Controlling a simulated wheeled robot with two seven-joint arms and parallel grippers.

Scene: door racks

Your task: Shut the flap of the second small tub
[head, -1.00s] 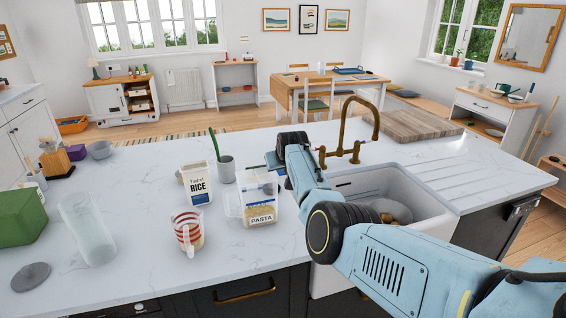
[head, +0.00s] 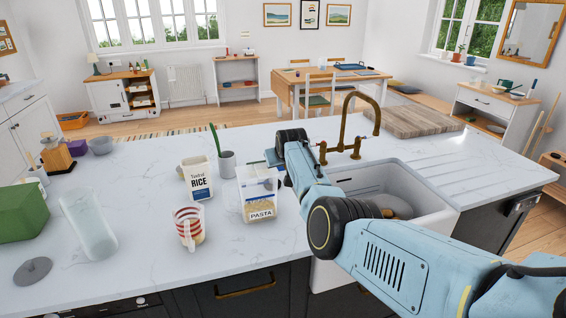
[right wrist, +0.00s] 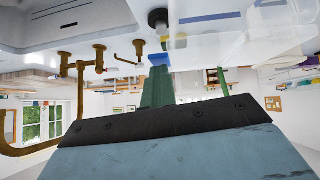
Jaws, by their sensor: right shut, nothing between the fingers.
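A clear tub labelled PASTA (head: 262,213) stands on the white worktop, left of the sink. Its see-through lid or flap is hard to make out; a faint clear edge shows at its left side, and I cannot tell its angle. A clear surface with a blue strip (right wrist: 210,17) shows close to the fingers in the right wrist view. My right gripper (head: 272,158) is shut and empty, just above and behind the tub's right side; its fingertips (right wrist: 159,60) show in the right wrist view. I cannot tell if they touch the tub. My left gripper is not in view.
A white RICE container (head: 199,184) and a grey cup (head: 227,165) stand behind left of the tub. A striped jug (head: 189,224) is in front left. The sink (head: 365,175) and brass tap (head: 347,140) are at right. The worktop's front middle is clear.

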